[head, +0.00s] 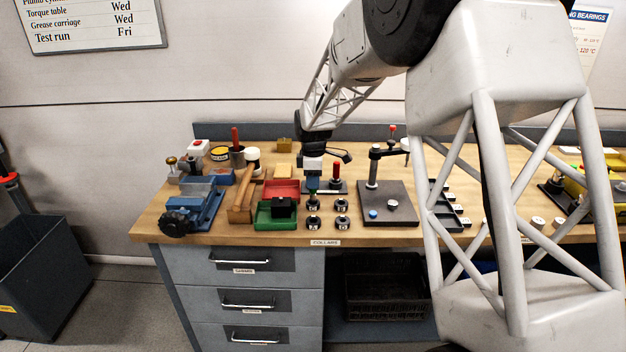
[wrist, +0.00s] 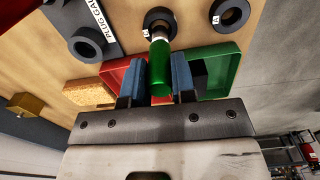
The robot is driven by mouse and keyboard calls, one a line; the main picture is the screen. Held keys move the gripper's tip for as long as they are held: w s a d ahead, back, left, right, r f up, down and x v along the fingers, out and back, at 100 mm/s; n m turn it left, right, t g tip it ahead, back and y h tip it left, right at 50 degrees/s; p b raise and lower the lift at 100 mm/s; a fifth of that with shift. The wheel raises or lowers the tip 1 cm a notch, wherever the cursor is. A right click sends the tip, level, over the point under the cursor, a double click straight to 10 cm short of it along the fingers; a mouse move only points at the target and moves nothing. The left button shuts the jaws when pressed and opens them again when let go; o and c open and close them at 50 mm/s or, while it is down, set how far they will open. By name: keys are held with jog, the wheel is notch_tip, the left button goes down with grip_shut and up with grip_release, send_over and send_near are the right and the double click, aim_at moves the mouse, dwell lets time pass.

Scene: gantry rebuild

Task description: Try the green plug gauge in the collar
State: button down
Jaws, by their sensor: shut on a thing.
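My gripper (wrist: 160,82) is shut on the green plug gauge (wrist: 160,62), its blue fingers on either side of the green handle. In the head view, my gripper (head: 312,181) is low over the bench by the group of dark collars. The gauge's pale lower end points at a dark collar (wrist: 160,14) in the wrist view and overlaps its near edge. I cannot tell whether the tip is in the bore or still above it. Another dark collar (wrist: 231,13) stands apart to the right. More collars (head: 341,222) sit near the bench's front edge.
A plate with a "PLUG GAU" label (wrist: 95,38) and a red-handled gauge (head: 336,172) stand beside my gripper. Red (head: 289,187) and green (head: 263,218) trays, a mallet (head: 243,185) and a vise (head: 192,210) lie left. A dark plate with a post (head: 373,170) stands right.

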jog(key=shift+f, duration=0.75)
dwell(1.1)
jog(key=shift+r, duration=0.2)
dwell(0.4)
jog(key=shift+r, duration=2.8)
